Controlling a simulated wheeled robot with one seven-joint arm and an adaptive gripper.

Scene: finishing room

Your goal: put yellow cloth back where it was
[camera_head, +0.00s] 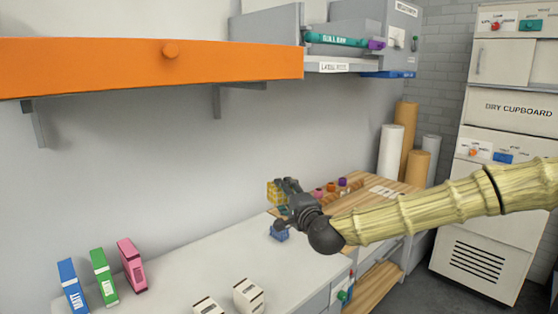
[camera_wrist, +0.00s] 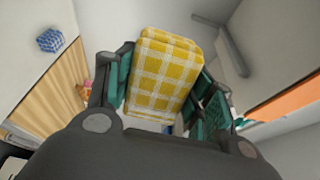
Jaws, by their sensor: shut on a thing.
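The yellow cloth (camera_wrist: 162,75) is a folded yellow-and-white checked cloth, held between the two fingers of my gripper in the wrist view. In the head view a small part of the yellow cloth (camera_head: 274,192) shows just left of my gripper (camera_head: 288,190). My gripper (camera_wrist: 160,95) is shut on it. In the head view the gripper is over the back of the white counter, near where the wooden top begins. I cannot tell whether the cloth touches anything below.
A blue checked item (camera_head: 279,233) lies on the white counter (camera_head: 215,260) below my gripper; it also shows in the wrist view (camera_wrist: 50,40). An orange shelf (camera_head: 150,68) overhangs the counter. Three upright boxes (camera_head: 103,275) stand at left. The wooden top (camera_head: 385,203) holds several small colourful items.

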